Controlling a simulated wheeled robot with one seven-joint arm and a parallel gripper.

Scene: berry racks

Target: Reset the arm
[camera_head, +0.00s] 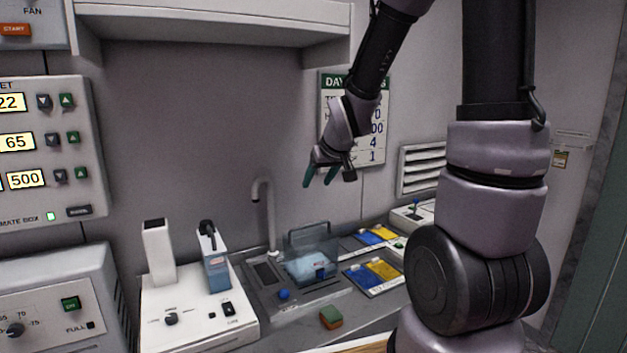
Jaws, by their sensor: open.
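My gripper (321,177) hangs in the air above the back of the counter, in front of the wall. Its dark green fingers point down and stand apart, with nothing between them. It is at the end of my raised arm, well above the clear lidded box on the counter and apart from it. The rest of my arm fills the right side of the view and hides part of the wall and counter.
A shelf (215,30) overhangs at the top. A day chart (372,150) hangs behind my gripper. Below are a faucet (267,215), a clear box (312,262), a white instrument (200,318), blue and yellow pads (372,275) and a green-brown block (331,317). Control panels stand left.

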